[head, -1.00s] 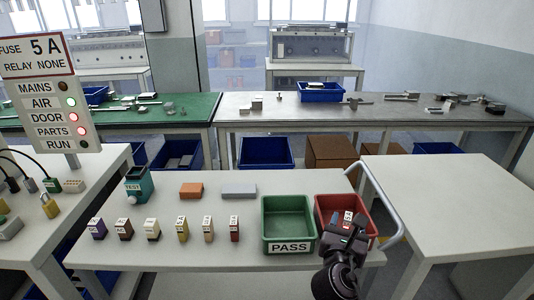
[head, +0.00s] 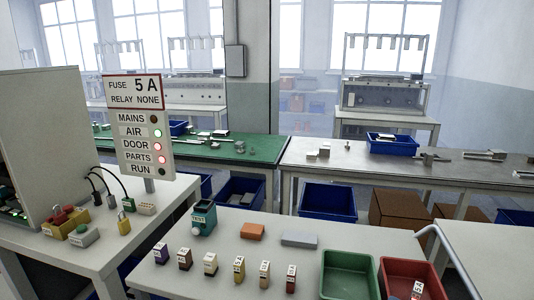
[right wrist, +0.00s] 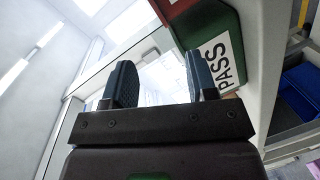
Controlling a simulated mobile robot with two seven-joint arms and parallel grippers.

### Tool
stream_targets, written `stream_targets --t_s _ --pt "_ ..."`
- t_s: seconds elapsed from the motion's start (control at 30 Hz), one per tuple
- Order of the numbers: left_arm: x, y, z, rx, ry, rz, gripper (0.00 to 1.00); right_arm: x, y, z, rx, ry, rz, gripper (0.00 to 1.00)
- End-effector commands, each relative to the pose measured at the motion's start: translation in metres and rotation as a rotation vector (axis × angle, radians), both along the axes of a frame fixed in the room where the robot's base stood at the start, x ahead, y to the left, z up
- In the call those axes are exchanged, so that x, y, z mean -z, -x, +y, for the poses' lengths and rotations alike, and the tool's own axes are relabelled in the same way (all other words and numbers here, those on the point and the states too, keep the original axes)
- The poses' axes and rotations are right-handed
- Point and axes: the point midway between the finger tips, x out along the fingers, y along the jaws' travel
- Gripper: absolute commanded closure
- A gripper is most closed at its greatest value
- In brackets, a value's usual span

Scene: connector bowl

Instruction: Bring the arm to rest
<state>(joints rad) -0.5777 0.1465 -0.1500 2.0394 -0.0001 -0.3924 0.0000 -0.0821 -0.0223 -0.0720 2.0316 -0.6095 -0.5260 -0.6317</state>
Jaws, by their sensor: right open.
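My right gripper (right wrist: 157,85) shows in the right wrist view with its two dark fingers apart and nothing between them. The green PASS bin (right wrist: 212,45) is beside and beyond its right finger. In the head view no gripper shows. There the green bin (head: 347,276) stands at the front of the white table, and the red bin (head: 411,271) stands to its right. A small fuse with a white and red label (head: 417,290) is in the red bin, partly cut off by the frame edge. My left gripper is in neither current view.
Several labelled fuses (head: 238,268) stand in a row on the white table. Behind them are a teal TEST block (head: 203,218), an orange block (head: 252,231) and a grey block (head: 299,240). A sign panel (head: 139,125) stands at the left. The white table at right (head: 490,250) is bare.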

Motion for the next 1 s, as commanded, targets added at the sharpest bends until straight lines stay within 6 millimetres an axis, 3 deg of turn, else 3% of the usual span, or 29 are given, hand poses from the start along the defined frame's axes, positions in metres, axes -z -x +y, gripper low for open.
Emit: stream_targets --t_s 0.27,0.4,0.53,0.7,0.83,1.0 --pt "0.000 0.000 0.000 0.000 0.000 0.000 0.57 0.059 0.053 0.009 0.008 -0.705 0.000 0.47" --pt "0.000 0.000 0.000 0.000 0.000 0.000 0.57 0.095 0.098 0.008 0.063 -0.994 0.059 0.47" --pt "0.000 0.000 0.000 0.000 0.000 0.000 0.57 0.125 0.143 0.003 0.112 -1.078 0.139 0.47" --pt "0.000 0.000 0.000 0.000 0.000 -0.001 0.57 0.153 0.192 -0.007 0.171 -1.064 0.224 0.47" --pt "0.000 0.000 0.000 0.000 0.000 0.000 0.57 0.161 0.210 -0.011 0.195 -1.054 0.251 0.47" --pt "0.000 0.000 0.000 0.000 0.000 -0.001 0.57 0.163 0.214 -0.012 0.201 -1.052 0.257 0.47"
